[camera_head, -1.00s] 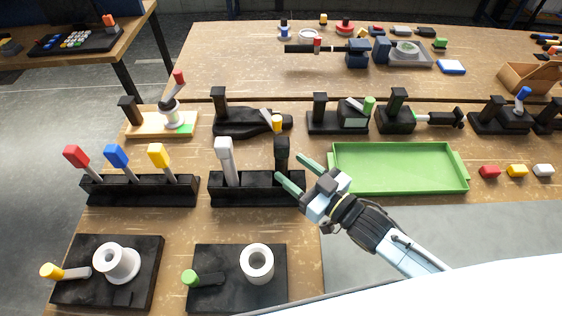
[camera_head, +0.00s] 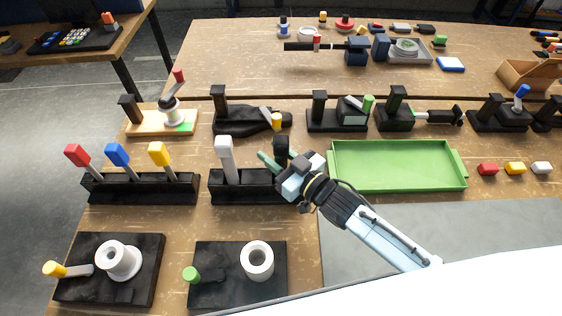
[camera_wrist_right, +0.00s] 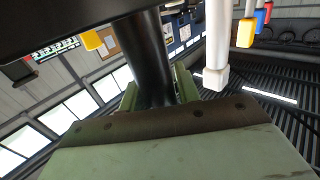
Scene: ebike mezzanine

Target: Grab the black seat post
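The black seat post (camera_head: 281,145) stands upright in the right part of a black holder (camera_head: 240,188), beside a silver-white post (camera_head: 225,160). My right gripper (camera_head: 277,158) is at the black post, with its green fingers on either side of it. The right wrist view shows the dark post (camera_wrist_right: 154,65) between the two fingers. The fingers look open around the post, and contact is hard to make out. The lower part of the post is partly hidden by the gripper. My left gripper is not in view.
A green tray (camera_head: 400,189) lies to the right of the holder. A black rack (camera_head: 140,190) with red, blue and yellow-topped posts stands to the left. Two black plates with white cylinders (camera_head: 118,262) are in front. Several fixtures line the table behind.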

